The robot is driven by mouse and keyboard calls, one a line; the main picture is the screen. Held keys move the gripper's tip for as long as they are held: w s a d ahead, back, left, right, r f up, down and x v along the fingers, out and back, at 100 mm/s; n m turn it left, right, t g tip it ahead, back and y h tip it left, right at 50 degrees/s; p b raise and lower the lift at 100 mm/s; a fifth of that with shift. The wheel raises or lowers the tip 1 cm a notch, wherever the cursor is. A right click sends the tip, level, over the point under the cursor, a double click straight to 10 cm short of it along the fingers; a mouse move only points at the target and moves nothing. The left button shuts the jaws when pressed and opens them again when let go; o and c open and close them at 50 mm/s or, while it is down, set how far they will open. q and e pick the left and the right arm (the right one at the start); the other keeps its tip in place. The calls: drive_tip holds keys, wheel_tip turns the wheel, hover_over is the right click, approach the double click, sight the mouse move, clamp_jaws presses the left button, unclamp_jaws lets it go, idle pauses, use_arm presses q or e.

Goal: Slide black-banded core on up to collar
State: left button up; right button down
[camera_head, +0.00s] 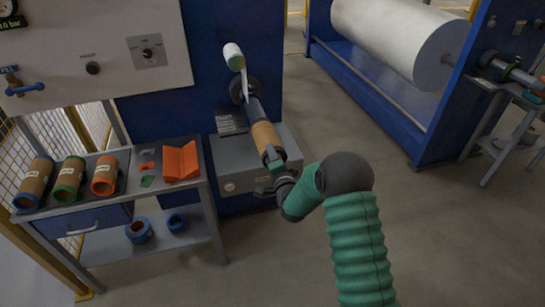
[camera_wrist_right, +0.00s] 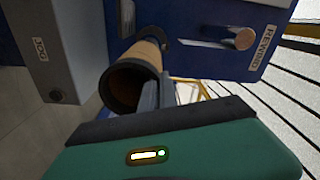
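The black-banded core (camera_head: 265,136) is a brown tube in line with the dark shaft (camera_head: 254,109) on the blue machine, with its dark-rimmed end toward me. In the right wrist view the core (camera_wrist_right: 148,56) shows its open, hollow near end. My right gripper (camera_head: 276,174) is at this near end. In the wrist view its grey fingers (camera_wrist_right: 157,97) overlap the right side of the rim; whether they pinch the wall or only touch it is unclear. A dark round part (camera_head: 243,90), perhaps the collar, sits at the shaft's far end. My left gripper is out of view.
A grey box (camera_head: 242,180) stands below the shaft. A large white roll (camera_head: 400,38) is at right. Floor between is clear.

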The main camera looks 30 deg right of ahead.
sight(266, 136)
drive_tip(key=shift+w+d, duration=0.15)
drive_tip(key=shift+w, duration=0.25)
drive_tip(key=shift+r, duration=0.1)
drive_tip(key=shift+b+x, duration=0.85)
drive_tip(key=shift+x, duration=0.35)
drive_tip(key=shift+w+d, duration=0.25)
drive_tip(key=shift+w, duration=0.3)
drive_tip(key=shift+b, duration=0.35)
drive_tip(key=shift+b+x, duration=0.65)
drive_tip(key=shift+x, duration=0.4)
drive_tip(key=shift+w+b, duration=0.3)
drive_tip(key=shift+w, duration=0.4)
